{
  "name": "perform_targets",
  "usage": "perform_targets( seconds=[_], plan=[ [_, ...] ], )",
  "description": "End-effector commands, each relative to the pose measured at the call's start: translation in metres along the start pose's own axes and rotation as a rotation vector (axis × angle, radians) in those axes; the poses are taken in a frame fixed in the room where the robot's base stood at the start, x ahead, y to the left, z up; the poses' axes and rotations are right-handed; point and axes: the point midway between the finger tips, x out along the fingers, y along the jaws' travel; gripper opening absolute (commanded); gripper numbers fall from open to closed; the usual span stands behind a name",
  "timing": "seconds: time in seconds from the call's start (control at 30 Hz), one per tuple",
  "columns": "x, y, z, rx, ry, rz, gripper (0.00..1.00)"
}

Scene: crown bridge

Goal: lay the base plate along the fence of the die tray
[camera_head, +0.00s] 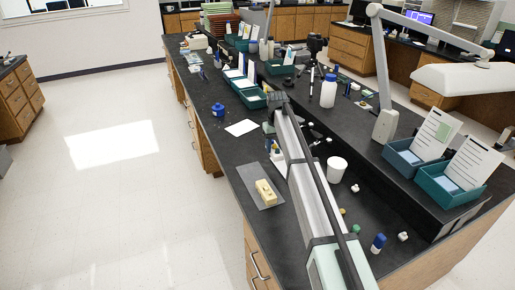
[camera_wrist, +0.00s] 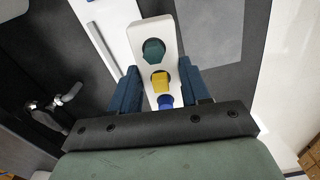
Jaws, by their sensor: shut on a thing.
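My gripper (camera_wrist: 158,76) is shut on the base plate (camera_wrist: 150,27), a white bar with rounded corners carrying a green, a yellow and a blue post. The plate's near end is hidden by the gripper. The die tray (camera_wrist: 120,14) is white and lies partly behind the plate, to its upper left in the wrist view; a grey strip along it (camera_wrist: 97,42) looks like the fence. The plate overlaps the tray in this view; I cannot tell whether they touch. In the head view my arm hides much of this area, and only part of the tray (camera_head: 279,165) shows.
A grey mat (camera_head: 262,203) bears a cream block (camera_head: 266,191) near the bench's left edge. A white cup (camera_head: 337,169) and a blue-capped bottle (camera_head: 377,243) stand right of my arm. Metal fittings (camera_wrist: 48,115) show left in the wrist view.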

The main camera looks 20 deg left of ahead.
Motion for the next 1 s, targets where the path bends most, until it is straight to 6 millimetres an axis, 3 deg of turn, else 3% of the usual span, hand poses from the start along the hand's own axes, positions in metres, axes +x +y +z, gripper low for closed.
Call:
perform_targets(
  seconds=[0.1,0.23,0.53,1.0],
  plan=[
    [0.005,0.035,0.004,0.037,-0.004,-0.002,0.06],
    [0.012,0.061,0.006,0.040,-0.004,-0.002,0.06],
    [0.013,0.059,0.001,-0.095,0.012,0.002,0.06],
    [0.013,0.059,0.001,-0.105,0.012,0.002,0.06]
  ],
)
